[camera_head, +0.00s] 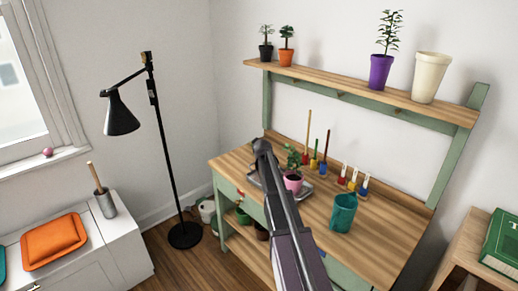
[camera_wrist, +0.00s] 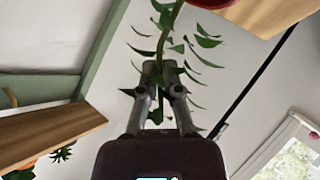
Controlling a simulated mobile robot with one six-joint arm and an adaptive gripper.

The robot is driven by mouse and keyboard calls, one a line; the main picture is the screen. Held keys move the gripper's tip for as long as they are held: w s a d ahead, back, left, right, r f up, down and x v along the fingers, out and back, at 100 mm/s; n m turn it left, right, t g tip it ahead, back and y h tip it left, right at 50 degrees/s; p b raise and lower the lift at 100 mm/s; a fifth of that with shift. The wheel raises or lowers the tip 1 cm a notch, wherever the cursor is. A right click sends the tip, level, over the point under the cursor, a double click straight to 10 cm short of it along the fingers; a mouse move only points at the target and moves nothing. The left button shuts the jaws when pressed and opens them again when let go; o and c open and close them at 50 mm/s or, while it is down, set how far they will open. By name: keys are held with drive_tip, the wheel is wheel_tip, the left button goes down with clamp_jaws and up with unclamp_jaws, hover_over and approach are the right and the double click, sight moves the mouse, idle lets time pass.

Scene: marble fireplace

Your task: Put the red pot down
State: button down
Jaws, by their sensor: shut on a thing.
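The red pot shows in the wrist view as a red edge (camera_wrist: 212,3) at the top, with a leafy green stem running from it. My gripper (camera_wrist: 158,70) is shut on this stem, with leaves around its fingers. In the head view a pinkish-red pot (camera_head: 293,184) with a small green plant appears just right of my arm, over a grey tray (camera_head: 306,188) on the wooden bench (camera_head: 240,164). My fingers are hidden there behind the arm. I cannot tell whether the pot touches the tray.
A teal cup (camera_head: 343,213) stands right of the pot. A shelf (camera_head: 350,92) with potted plants and a cream pot (camera_head: 430,77) runs above the bench. A black lamp (camera_head: 166,150) stands left.

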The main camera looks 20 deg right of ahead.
drive_tip(key=c, duration=0.8)
unclamp_jaws()
drive_tip(key=p+v, duration=0.5)
drive_tip(key=v, duration=0.7)
